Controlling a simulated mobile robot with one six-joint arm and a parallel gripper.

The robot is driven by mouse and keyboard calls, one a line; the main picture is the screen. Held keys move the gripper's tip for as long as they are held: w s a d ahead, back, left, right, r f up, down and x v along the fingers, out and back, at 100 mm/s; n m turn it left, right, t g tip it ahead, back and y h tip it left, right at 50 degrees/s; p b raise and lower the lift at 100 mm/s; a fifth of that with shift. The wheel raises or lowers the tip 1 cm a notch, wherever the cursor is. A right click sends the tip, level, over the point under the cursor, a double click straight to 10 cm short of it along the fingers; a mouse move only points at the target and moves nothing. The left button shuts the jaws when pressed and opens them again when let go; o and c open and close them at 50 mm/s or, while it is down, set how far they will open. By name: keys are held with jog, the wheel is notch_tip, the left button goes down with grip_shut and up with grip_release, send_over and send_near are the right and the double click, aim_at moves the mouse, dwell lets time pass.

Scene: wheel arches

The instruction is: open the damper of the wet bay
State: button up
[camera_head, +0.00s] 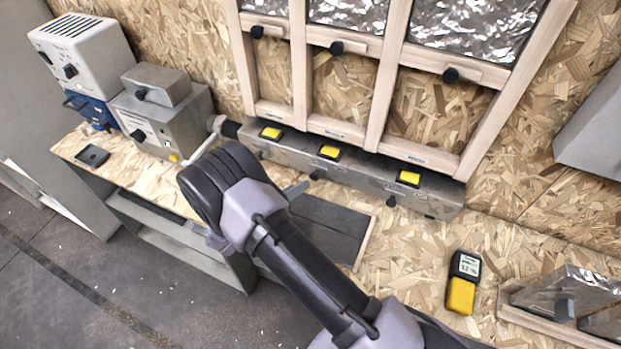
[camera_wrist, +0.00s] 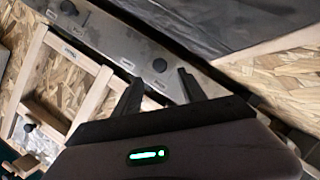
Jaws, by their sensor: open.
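Three wood-framed bays (camera_head: 334,128) stand against the back wall in the head view, with foil-faced panels (camera_head: 465,30) raised in their upper parts. In the wrist view my gripper (camera_wrist: 160,92) is open and empty. A black knob (camera_wrist: 160,65) shows just beyond and between its fingers; contact is not visible. Another knob (camera_wrist: 68,8) is farther along the duct.
Three yellow-faced devices sit on the duct, one at the right (camera_head: 409,178). A yellow and black handheld meter (camera_head: 462,283) lies on the chipboard bench at right, near a wood-framed foil block (camera_head: 570,290). Grey and white machines (camera_head: 160,115) stand at left. My arm hides part of the bench.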

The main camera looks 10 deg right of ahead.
aim_at(313, 177)
jog(key=b+x, duration=0.1)
jog(key=x, duration=0.6)
jog(key=shift+w+d, duration=0.15)
jog(key=shift+d, duration=0.15)
grip_shut()
dwell(0.9)
